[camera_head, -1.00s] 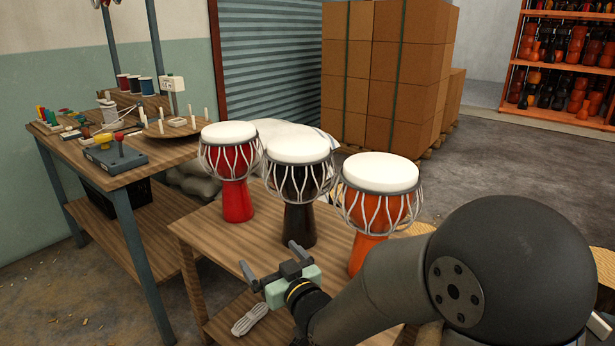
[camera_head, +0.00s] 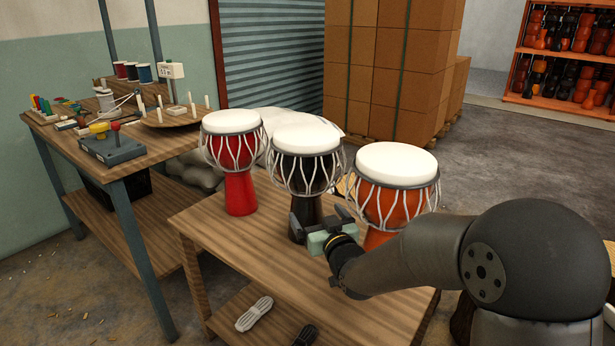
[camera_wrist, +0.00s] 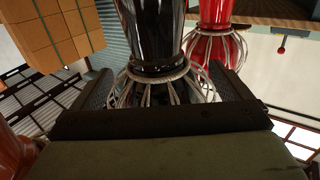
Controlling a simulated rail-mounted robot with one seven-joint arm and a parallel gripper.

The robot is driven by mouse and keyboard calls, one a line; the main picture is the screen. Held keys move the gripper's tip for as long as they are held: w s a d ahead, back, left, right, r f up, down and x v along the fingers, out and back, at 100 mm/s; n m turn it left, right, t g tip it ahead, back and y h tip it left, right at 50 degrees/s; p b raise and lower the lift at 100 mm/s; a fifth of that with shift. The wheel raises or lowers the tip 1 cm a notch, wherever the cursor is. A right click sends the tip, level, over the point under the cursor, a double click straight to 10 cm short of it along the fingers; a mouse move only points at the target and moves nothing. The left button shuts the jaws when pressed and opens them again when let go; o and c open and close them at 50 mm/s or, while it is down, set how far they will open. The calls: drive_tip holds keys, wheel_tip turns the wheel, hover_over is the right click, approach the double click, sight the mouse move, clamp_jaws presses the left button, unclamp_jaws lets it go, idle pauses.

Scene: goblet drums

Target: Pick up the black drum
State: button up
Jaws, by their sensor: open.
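The black drum (camera_head: 306,175) stands upright on the wooden table (camera_head: 250,250), between the red drum (camera_head: 239,185) and the orange drum (camera_head: 393,200). It has a white skin and pale cords. My gripper (camera_head: 318,216) is at its narrow lower part. In the wrist view, which looks upside down, the black drum (camera_wrist: 152,35) shows between the two spread fingers of my gripper (camera_wrist: 165,90). I cannot tell whether either finger touches it. The red drum also shows in the wrist view (camera_wrist: 215,45). My gripper hides part of the black drum's base.
The orange drum stands close to the right of my gripper, partly behind my arm. A side table (camera_head: 130,150) with tools and spools stands at the left. Stacked cardboard boxes (camera_head: 390,70) and a drum shelf (camera_head: 560,55) are behind. The table's front left is clear.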

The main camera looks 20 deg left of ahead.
sight(311, 205)
drive_tip(key=shift+x, duration=1.05)
drive_tip(key=x, duration=0.1)
drive_tip(key=b+x, duration=0.1)
drive_tip(key=x, duration=0.2)
drive_tip(key=shift+w+f, duration=0.4)
drive_tip(key=shift+w, duration=0.1)
drive_tip(key=shift+w+a, duration=0.2)
drive_tip(key=shift+w, duration=0.15)
drive_tip(key=shift+r, duration=0.1)
drive_tip(key=c, duration=1.5)
drive_tip(key=shift+r, duration=0.2)
drive_tip(key=c, duration=0.4)
drive_tip(key=shift+r, duration=0.15)
